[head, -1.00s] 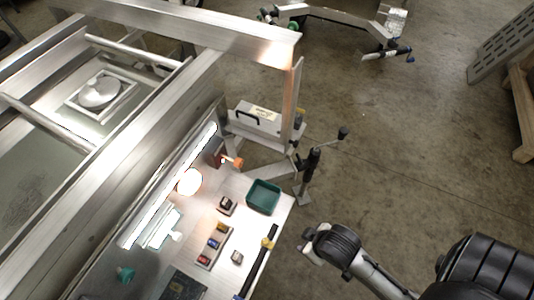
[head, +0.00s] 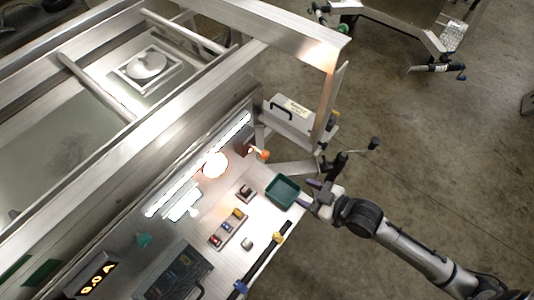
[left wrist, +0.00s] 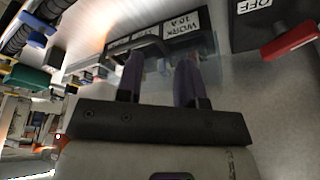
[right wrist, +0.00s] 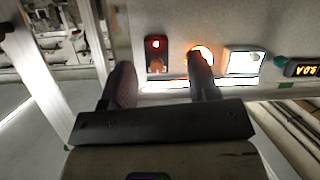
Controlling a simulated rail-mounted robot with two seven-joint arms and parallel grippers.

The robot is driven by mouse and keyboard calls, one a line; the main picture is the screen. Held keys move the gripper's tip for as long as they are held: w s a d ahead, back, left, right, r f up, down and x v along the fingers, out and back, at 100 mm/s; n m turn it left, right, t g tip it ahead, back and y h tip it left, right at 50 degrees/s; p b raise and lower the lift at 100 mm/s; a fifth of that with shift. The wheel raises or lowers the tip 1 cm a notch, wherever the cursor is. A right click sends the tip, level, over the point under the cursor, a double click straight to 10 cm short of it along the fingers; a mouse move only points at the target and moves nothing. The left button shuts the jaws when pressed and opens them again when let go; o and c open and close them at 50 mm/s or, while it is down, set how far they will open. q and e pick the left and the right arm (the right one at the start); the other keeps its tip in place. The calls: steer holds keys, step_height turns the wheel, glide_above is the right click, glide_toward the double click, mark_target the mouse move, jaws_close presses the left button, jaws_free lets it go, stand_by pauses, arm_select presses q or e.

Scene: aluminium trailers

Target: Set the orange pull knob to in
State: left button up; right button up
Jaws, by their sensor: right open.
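The orange pull knob (head: 262,155) sticks out from a small dark red plate (head: 245,141) at the far end of the panel in the head view. In the head view my right gripper (head: 308,191) is beside the green tray, to the right of and below the knob. My left gripper (left wrist: 160,72) is open in its wrist view, near a dark box labelled WORK 10 A.
A green tray (head: 283,192) stands at the panel's right edge. A round lit lamp (head: 215,165) and a bright strip light are near the knob. A metal post (head: 325,105) and a grey box (head: 292,118) stand behind. A red lever (left wrist: 290,42) shows in the left wrist view.

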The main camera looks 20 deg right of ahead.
mark_target(267, 156)
step_height(267, 156, up, 5)
steer(key=w+t+y, duration=0.2)
steer(key=t, duration=0.2)
steer(key=b+x, duration=0.1)
steer(key=x, duration=1.2)
steer(key=shift+s+a+f, duration=0.1)
steer(key=shift+a+f, duration=0.05)
steer(key=shift+a, duration=0.05)
steer(key=shift+c, duration=0.4)
jaws_close()
